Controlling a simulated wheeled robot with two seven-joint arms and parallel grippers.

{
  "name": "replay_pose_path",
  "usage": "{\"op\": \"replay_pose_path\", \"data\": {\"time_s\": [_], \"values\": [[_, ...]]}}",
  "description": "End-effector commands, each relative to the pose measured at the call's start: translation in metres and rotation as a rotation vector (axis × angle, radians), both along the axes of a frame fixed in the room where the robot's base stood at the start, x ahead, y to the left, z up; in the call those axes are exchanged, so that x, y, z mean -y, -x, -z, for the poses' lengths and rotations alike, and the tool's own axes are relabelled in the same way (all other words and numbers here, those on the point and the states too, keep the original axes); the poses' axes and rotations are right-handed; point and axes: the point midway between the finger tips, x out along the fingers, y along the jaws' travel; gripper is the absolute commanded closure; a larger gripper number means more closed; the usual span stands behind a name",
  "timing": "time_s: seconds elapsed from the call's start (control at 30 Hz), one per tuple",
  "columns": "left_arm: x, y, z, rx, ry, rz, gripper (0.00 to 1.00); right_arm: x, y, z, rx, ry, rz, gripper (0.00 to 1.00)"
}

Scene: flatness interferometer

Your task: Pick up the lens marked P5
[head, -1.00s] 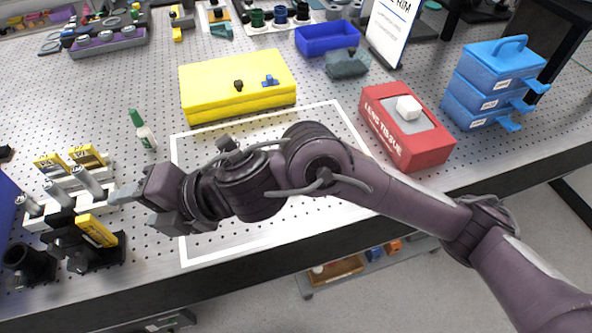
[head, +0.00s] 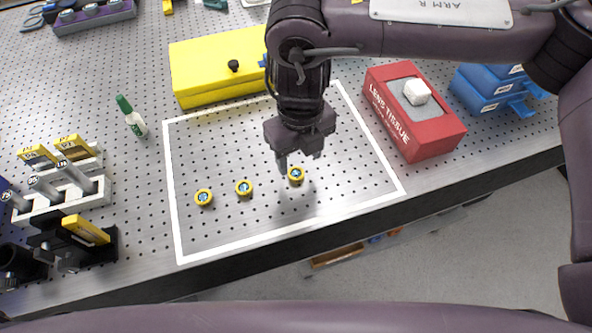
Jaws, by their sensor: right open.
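Three small lenses in yellow rings with blue faces lie on the pegboard table inside a white outline: a left lens (head: 203,197), a middle lens (head: 243,188) and a right lens (head: 296,175). Their markings are too small to read, so I cannot tell which is P5. My right gripper (head: 298,158) points down with its fingers apart and empty, close above and just behind the right lens. Whether it touches that lens is unclear. My left gripper is not in view.
A yellow case (head: 215,68) stands behind the outline, partly hidden by my right arm. A red lens tissue box (head: 432,132) and blue drawers (head: 487,98) are at right. A green-capped bottle (head: 134,120) and a white holder (head: 85,200) with yellow-labelled parts are at left.

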Motion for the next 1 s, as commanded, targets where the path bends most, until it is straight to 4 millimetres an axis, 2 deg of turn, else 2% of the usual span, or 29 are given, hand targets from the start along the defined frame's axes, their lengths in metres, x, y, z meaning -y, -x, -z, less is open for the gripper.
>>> {"op": "replay_pose_path", "data": {"time_s": [0.2,0.33,0.63,1.0], "values": [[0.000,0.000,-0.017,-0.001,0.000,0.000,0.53,-0.007,-0.002,0.028,-0.002,0.001,-0.001,0.44],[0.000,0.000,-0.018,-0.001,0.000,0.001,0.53,-0.006,-0.002,0.045,-0.001,0.001,-0.001,0.44],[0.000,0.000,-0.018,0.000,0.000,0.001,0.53,-0.007,-0.002,0.050,0.002,-0.002,-0.001,0.46],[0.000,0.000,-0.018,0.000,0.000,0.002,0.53,-0.007,-0.002,0.050,0.002,-0.002,-0.001,0.92]]}}
